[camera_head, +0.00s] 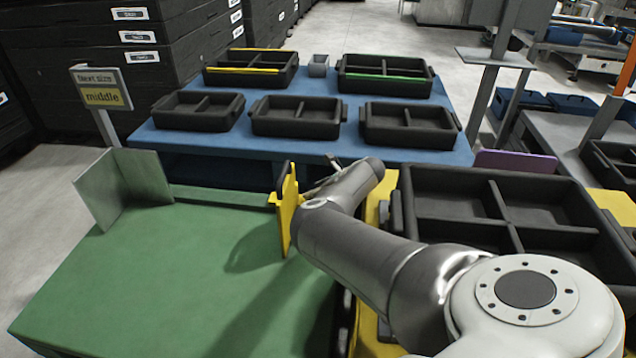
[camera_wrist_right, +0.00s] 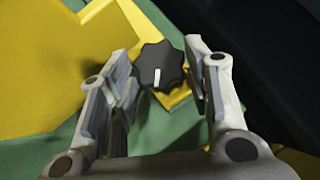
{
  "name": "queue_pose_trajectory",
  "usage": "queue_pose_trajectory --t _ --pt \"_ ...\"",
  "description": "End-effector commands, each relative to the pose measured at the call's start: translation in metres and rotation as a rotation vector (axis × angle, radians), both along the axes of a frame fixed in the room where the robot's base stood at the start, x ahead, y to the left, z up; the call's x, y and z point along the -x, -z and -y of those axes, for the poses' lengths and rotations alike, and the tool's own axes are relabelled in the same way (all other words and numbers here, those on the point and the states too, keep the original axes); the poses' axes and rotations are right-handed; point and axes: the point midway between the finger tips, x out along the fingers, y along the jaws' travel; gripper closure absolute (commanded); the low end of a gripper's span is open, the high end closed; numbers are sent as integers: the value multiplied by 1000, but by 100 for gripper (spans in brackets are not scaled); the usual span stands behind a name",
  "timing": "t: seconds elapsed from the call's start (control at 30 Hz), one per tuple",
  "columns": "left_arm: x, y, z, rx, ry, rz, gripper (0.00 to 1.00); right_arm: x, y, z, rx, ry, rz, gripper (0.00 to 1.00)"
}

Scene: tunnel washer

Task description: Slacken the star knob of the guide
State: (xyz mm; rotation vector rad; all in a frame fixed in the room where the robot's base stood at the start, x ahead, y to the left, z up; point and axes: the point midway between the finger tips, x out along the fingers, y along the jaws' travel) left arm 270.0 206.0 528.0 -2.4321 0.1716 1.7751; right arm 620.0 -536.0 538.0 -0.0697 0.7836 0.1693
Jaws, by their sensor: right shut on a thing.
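The black star knob (camera_wrist_right: 160,66) with a white mark on its face shows in the right wrist view, against the yellow guide (camera_wrist_right: 120,32). My right gripper (camera_wrist_right: 161,72) has one finger on each side of the knob and is shut on it. In the head view the yellow guide (camera_head: 288,213) stands upright at the right part of the green table; my right arm reaches over to it and hides the knob. My left gripper is not in view.
The green table (camera_head: 170,270) is clear, with a bent metal plate (camera_head: 125,188) at its back left. A sign (camera_head: 101,88) reads "Next size middle". A divided black tray (camera_head: 405,190) is right of my arm. Several black trays stand on the blue table (camera_head: 300,148) behind.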

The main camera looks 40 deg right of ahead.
Motion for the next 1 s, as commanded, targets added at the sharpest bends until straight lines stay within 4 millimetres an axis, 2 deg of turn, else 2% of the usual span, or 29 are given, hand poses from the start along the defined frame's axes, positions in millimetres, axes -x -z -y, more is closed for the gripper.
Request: queue_pose_trajectory --t 0.4,1.0 --pt "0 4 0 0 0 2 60 -1 2 3 -3 -199 -2 79" --pt "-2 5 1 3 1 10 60 -1 1 3 -2 -250 -2 79"
